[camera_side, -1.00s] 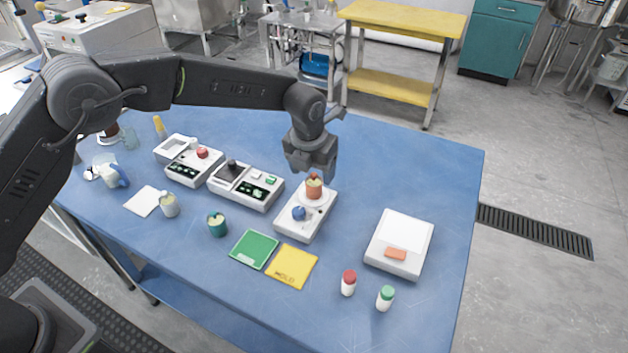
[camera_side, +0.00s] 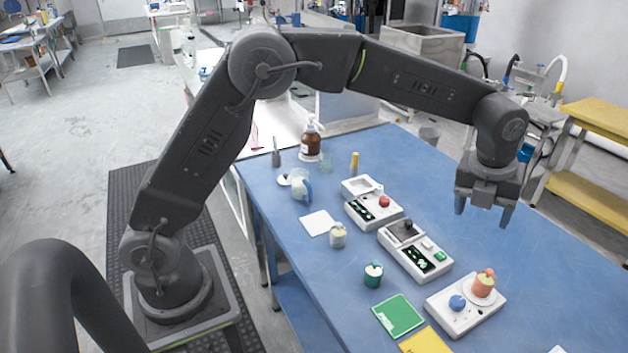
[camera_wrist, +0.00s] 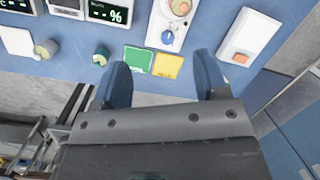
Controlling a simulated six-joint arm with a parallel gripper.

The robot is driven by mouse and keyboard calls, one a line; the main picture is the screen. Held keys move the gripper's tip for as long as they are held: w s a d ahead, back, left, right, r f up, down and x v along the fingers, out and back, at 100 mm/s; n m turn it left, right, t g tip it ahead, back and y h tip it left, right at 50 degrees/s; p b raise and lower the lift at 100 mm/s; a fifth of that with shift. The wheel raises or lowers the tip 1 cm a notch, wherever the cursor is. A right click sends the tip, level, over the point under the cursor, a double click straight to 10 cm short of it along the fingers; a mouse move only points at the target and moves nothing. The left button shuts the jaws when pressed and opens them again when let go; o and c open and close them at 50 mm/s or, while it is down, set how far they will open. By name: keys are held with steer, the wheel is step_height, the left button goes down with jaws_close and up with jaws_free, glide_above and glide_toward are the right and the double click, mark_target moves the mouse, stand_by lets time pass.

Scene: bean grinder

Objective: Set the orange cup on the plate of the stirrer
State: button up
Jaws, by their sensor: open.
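The orange cup (camera_side: 484,286) stands upright on the round white plate (camera_side: 496,298) of the stirrer (camera_side: 453,322), a white box with a blue knob (camera_side: 457,302). My gripper (camera_side: 483,216) is open and empty, above the cup and clear of it. In the wrist view, my gripper's two fingers (camera_wrist: 163,75) are spread apart with nothing between them. The stirrer (camera_wrist: 158,36) lies beyond the fingertips there, with its plate and the cup near the top edge, only partly seen.
Two white devices (camera_side: 416,251) (camera_side: 372,204) stand left of the stirrer. A scale-like white device (camera_wrist: 246,38) shows in the wrist view.

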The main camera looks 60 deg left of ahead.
steer(key=s+a+r+n+t, duration=0.1)
steer(key=s+a+r+n, duration=0.4)
steer(key=s+n, duration=0.3)
steer(key=s+a+r+n+t, duration=0.1)
steer(key=s+a+r+n, duration=0.45)
steer(key=s+n, duration=0.25)
steer(key=s+a+f+n, duration=0.2)
steer(key=s+n, duration=0.5)
steer(key=s+a+f+n+t, duration=0.1)
steer(key=s+a+f+n, duration=0.1)
steer(key=s+n, duration=0.4)
steer(key=shift+s+a+f+n, duration=0.25)
steer(key=shift+s+a+n, duration=0.15)
steer(key=shift+n, duration=0.5)
